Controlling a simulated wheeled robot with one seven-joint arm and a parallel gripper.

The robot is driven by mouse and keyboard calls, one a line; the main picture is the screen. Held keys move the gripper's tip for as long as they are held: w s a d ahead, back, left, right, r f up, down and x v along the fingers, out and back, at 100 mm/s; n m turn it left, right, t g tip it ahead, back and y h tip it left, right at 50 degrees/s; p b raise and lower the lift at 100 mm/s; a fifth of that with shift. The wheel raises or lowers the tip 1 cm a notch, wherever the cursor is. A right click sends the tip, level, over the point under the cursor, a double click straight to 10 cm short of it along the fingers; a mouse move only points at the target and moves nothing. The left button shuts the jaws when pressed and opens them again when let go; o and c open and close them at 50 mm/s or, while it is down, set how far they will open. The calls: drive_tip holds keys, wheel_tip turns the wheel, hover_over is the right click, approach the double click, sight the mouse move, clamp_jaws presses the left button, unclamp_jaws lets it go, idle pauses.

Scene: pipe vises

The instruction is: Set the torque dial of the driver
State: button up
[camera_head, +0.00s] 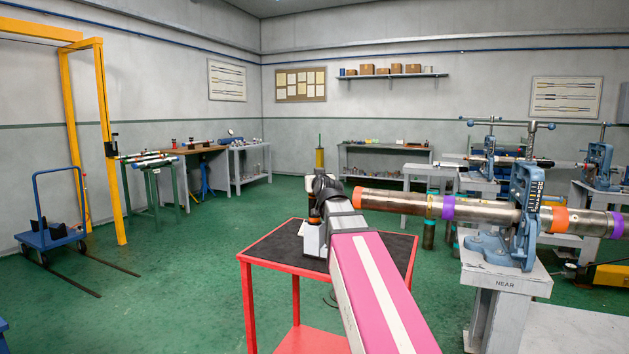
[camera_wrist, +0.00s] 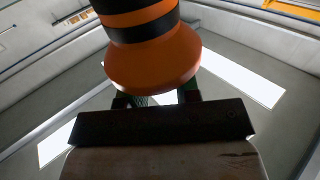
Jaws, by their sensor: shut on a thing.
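My gripper (camera_wrist: 156,98) is seen from close up in the wrist view, with parts of its fingers on both sides below an orange flared body with black bands (camera_wrist: 152,50). This body appears to be part of the driver, and the gripper is shut on it. In the head view, an upright yellow cylinder with a thin rod on top (camera_head: 319,158) stands above the dark end of my arm. A small orange and black part (camera_head: 314,207) shows below it, above a white base (camera_head: 314,240). My arm hides much of the area, and I cannot make out the torque dial.
The base stands on a red cart with a black top (camera_head: 270,250). To the right, a blue pipe vise (camera_head: 522,215) on a bench marked NEAR holds a long banded pipe (camera_head: 480,210) that reaches toward my arm. Green floor (camera_head: 190,275) is clear on the left.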

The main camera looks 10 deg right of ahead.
drive_tip(key=o, duration=0.9)
drive_tip(key=shift+s, duration=0.1)
drive_tip(key=s, duration=1)
drive_tip(key=shift+s+d, duration=0.3)
drive_tip(key=shift+d, duration=0.1)
